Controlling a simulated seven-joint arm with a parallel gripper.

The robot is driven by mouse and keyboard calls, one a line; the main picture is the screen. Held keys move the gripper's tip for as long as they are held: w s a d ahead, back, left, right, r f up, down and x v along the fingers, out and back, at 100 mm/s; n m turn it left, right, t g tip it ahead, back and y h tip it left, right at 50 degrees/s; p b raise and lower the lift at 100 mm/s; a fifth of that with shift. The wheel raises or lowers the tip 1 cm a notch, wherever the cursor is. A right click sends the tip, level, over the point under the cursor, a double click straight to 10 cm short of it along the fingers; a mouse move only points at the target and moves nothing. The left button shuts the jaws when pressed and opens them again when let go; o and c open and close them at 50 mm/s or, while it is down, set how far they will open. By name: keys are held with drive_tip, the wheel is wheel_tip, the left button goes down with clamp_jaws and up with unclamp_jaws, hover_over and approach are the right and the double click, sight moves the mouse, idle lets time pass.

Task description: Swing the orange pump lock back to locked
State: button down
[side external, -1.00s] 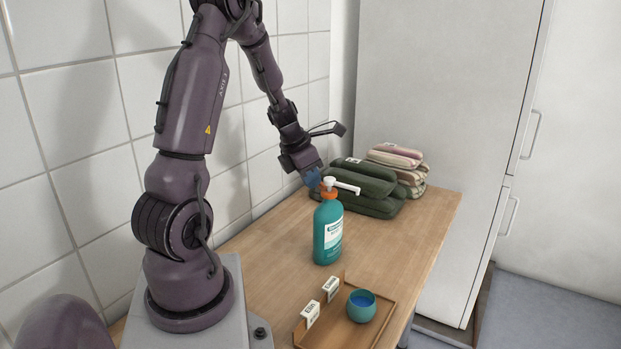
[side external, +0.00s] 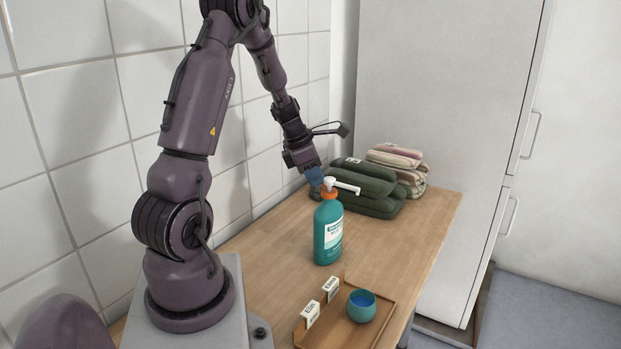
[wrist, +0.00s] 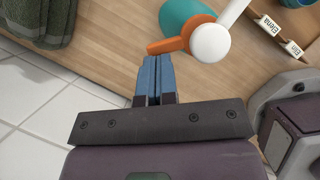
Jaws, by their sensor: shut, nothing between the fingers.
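A teal pump bottle (side external: 328,237) stands upright on the wooden table, with a white pump head (side external: 343,186) whose spout points right in the side view. The orange lock (side external: 329,194) sits around the neck under the pump head. In the wrist view the orange lock (wrist: 167,45) shows as a ring with a tab sticking out to the left. My gripper (side external: 316,178) is at the pump's left side, close to the lock. Its blue fingers (wrist: 154,62) are together with nothing between them, their tips just below the tab. I cannot tell whether they touch it.
Folded green towels (side external: 362,183) and striped towels (side external: 397,160) lie behind the bottle. A wooden tray (side external: 385,311) with a teal cup (side external: 362,307) and two name cards (side external: 321,301) is in front. A tiled wall (side external: 85,110) runs along the left.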

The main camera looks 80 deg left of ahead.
drive_tip(key=w+m+h, duration=0.1)
drive_tip(key=m, duration=0.1)
drive_tip(key=w+m, duration=0.1)
drive_tip(key=m, duration=0.2)
drive_tip(key=w+m+g+h, duration=0.1)
drive_tip(key=m, duration=0.1)
drive_tip(key=shift+a+h, duration=0.25)
drive_tip(key=shift+h, duration=0.05)
drive_tip(key=shift+d, duration=0.1)
drive_tip(key=shift+s+d, duration=0.45)
drive_tip(key=shift+s, duration=0.05)
